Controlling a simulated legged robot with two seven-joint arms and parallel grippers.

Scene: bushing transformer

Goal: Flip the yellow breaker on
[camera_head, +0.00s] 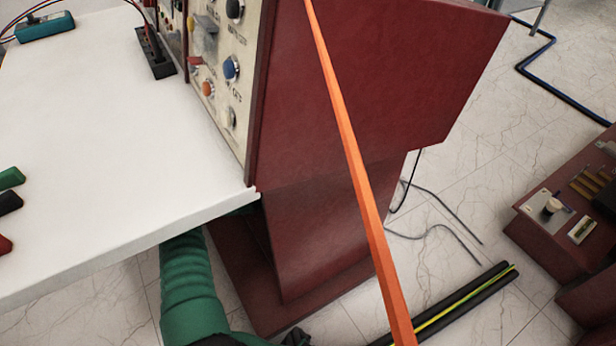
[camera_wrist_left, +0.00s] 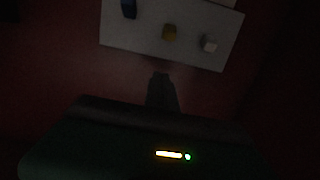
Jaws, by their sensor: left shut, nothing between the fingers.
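My left gripper (camera_wrist_left: 162,80) is shut and empty. Its tip points at the plate's lower edge, below the yellow piece and seemingly apart from it. In the head view, a cream control panel (camera_head: 222,40) with several coloured knobs stands on a red cabinet (camera_head: 345,90). I cannot clearly make out the yellow breaker there. My right gripper is not seen.
A white table (camera_head: 90,150) fills the left, with a teal meter (camera_head: 45,27) at its back. An orange bar (camera_head: 350,150) crosses the head view before the cabinet. Another red unit (camera_head: 565,225) stands at the right. Cables (camera_head: 440,215) lie on the pale floor.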

